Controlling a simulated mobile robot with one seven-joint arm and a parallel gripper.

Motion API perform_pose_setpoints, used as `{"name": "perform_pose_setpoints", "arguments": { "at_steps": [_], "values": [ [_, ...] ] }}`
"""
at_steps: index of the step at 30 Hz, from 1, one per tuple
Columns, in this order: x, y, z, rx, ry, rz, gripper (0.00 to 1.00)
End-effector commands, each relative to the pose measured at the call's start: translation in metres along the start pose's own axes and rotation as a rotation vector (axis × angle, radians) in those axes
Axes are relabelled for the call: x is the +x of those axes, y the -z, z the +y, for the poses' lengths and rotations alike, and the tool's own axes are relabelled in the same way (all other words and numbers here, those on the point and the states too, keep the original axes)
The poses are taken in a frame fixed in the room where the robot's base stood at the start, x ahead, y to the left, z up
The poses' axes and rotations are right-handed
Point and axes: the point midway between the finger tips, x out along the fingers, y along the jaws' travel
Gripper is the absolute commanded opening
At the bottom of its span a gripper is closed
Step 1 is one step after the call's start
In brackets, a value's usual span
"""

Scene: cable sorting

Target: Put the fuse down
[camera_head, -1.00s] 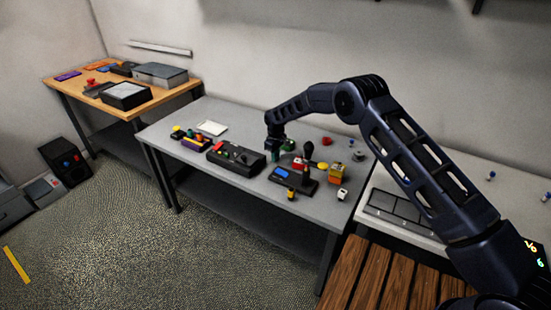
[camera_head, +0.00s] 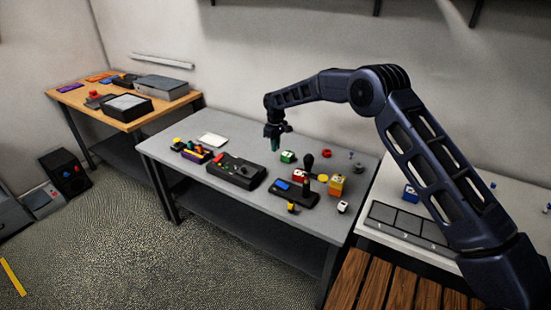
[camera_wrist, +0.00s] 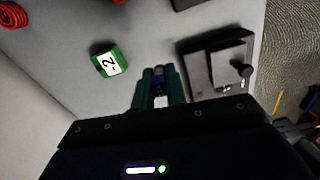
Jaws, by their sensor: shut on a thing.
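My gripper (camera_head: 274,146) hangs above the back middle of the grey table (camera_head: 225,140), clear of its top.
A black box with coloured parts (camera_head: 236,172) lies in front of the gripper. A white pad (camera_head: 212,139) lies at the back left. Bare tabletop lies between.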

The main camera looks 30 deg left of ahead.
Motion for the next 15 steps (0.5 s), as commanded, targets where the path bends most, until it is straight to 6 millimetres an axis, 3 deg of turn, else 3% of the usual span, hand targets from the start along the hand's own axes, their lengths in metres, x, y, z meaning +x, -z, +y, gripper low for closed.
{"name": "perform_pose_setpoints", "arguments": {
  "at_steps": [6, 15],
  "values": [
    [-0.043, 0.000, 0.000, 0.000, 0.000, 0.001, 0.00],
    [-0.068, 0.000, 0.001, 0.001, 0.000, 0.000, 0.00]
  ]
}}
